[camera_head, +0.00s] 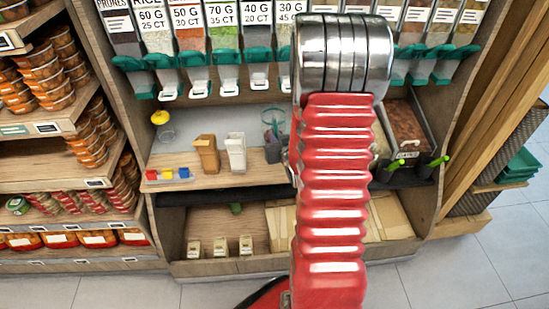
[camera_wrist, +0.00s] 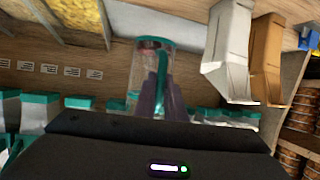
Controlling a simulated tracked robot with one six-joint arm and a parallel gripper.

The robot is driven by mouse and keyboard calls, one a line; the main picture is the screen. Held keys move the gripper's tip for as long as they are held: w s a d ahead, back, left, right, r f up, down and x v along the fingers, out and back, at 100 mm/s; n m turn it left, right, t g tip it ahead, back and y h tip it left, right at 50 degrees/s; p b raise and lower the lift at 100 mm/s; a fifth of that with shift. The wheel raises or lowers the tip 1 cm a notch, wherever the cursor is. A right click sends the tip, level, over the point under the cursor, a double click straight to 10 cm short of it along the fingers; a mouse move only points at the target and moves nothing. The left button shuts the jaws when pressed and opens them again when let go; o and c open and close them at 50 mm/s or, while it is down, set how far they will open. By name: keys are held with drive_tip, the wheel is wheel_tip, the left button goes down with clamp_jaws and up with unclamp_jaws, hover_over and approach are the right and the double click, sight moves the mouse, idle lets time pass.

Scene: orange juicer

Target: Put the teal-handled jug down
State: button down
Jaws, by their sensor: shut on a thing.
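The teal-handled jug is clear with a teal rim and handle. In the head view the jug (camera_head: 272,121) shows just left of my red arm, over the wooden counter. In the wrist view, which looks upside down, the jug (camera_wrist: 144,70) is at the centre in front of my gripper (camera_wrist: 152,98). My gripper is shut on the jug; its fingers show dim and purple by the clear wall. In the head view my arm hides most of the gripper. I cannot tell whether the jug's base touches the counter (camera_head: 255,172).
A white open container (camera_head: 236,152) and a brown one (camera_head: 207,154) stand left of the jug. A yellow-topped clear container (camera_head: 162,125) and small coloured blocks (camera_head: 168,174) are farther left. Teal-fronted dispensers (camera_head: 229,72) hang above. Some bare counter shows left of the brown container.

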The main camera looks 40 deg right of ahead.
drive_tip(key=shift+f, duration=2.8)
drive_tip(key=shift+f, duration=2.05)
drive_tip(key=c, duration=1.8)
unclamp_jaws()
drive_tip(key=shift+f, duration=0.1)
